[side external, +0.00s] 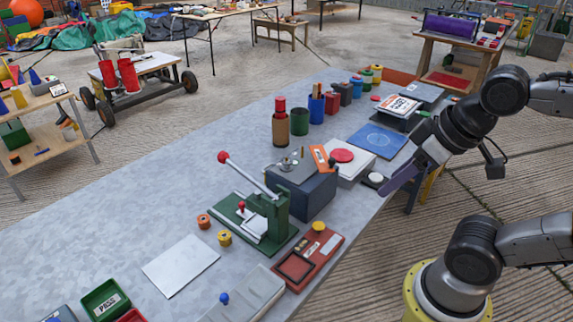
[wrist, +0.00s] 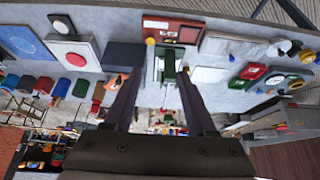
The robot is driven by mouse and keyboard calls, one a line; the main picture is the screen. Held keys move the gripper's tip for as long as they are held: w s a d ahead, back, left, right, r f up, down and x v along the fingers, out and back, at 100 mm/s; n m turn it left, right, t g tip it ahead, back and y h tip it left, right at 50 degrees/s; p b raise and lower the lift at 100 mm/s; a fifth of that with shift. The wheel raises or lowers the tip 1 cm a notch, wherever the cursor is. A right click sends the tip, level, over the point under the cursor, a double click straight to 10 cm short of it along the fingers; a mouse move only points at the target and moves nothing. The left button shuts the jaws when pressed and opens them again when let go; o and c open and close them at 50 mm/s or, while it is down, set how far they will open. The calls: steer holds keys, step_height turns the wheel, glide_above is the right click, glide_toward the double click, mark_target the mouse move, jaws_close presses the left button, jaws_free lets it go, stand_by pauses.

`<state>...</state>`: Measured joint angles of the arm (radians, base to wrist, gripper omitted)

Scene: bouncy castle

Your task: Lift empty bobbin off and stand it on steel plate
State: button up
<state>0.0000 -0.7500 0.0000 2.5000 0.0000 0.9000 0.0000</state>
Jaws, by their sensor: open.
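A flat pale steel plate (side external: 180,265) lies bare on the grey table; a pale sheet that looks like it shows in the wrist view (wrist: 210,74). A small orange spool (side external: 203,221) and a small yellow spool (side external: 224,238) stand between the plate and the green lever press (side external: 268,218). Small metal posts (side external: 288,162) stand on a dark blue box (side external: 305,195). I cannot tell which piece is the empty bobbin. My gripper (side external: 384,191) is open and empty, above the table's right edge, apart from all of these. Its spread fingers show in the wrist view (wrist: 158,76).
The press's red-knobbed lever (side external: 224,157) sticks up. A red tray (side external: 308,262) and a grey box (side external: 245,297) lie in front. A white box with a red disc (side external: 344,158) and a blue plate (side external: 378,141) stand near my gripper. The table's left side is clear.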

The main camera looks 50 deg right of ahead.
steer(key=w+r+m, duration=0.6)
steer(key=r+m, duration=0.2)
steer(key=m+g, duration=0.6)
steer(key=m, duration=0.4)
glide_above(287, 158)
step_height(287, 158, down, 16)
steer(key=shift+f, duration=0.1)
steer(key=shift+w+d+f, duration=0.1)
steer(key=shift+d+f, duration=0.05)
steer(key=shift+f, duration=3.05)
